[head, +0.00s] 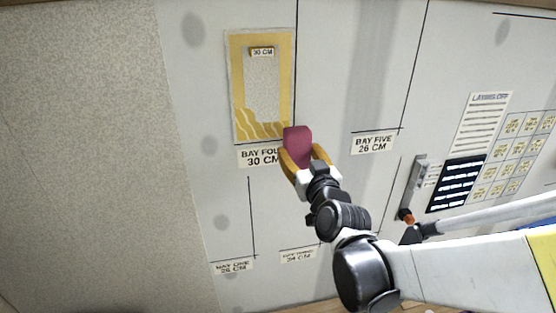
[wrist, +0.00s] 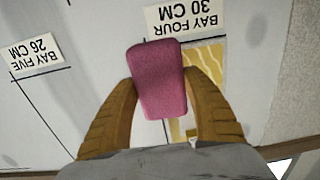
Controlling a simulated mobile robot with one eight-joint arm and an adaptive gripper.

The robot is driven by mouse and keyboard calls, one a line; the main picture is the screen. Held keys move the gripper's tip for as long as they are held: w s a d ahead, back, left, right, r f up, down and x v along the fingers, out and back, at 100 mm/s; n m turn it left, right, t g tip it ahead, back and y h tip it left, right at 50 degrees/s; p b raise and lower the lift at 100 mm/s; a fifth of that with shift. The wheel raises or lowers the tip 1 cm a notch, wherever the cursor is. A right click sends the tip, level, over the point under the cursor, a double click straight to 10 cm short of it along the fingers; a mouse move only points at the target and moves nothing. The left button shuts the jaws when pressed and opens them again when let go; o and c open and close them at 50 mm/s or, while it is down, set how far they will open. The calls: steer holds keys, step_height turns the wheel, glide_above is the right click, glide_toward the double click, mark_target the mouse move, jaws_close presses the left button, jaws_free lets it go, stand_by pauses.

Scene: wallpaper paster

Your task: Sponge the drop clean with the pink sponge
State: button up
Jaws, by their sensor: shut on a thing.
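The pink sponge (head: 298,146) is in my gripper (head: 304,160), whose yellow-brown fingers are shut on it from both sides. It also shows in the wrist view (wrist: 158,82), between the two fingers (wrist: 160,100). In the head view the sponge is in front of the lower right corner of a framed yellow and grey panel (head: 236,100), beside the "BAY FOUR 30 CM" label (head: 258,157). Wavy yellow smears (head: 258,130) show at the panel's bottom. I cannot tell whether the sponge touches the wall.
A "BAY FIVE 26 CM" label (head: 373,143) is to the right. Further right are a "LAYING OFF" sheet (head: 483,122), a black panel (head: 456,184), rows of small cards (head: 522,148) and an orange-tipped tool (head: 407,215). A speckled wall (head: 110,150) fills the left.

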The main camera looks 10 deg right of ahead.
steer(key=r, duration=0.3)
steer(key=shift+s+d+p, duration=0.2)
steer(key=shift+s+p, duration=0.05)
steer(key=shift+p, duration=0.1)
steer(key=shift+f, duration=0.1)
steer(key=shift+f, duration=0.15)
steer(key=w+b, duration=0.2)
steer(key=w, duration=0.2)
steer(key=shift+w, duration=1.3)
steer(key=shift+w, duration=1.25)
stand_by(1.1)
stand_by(1.6)
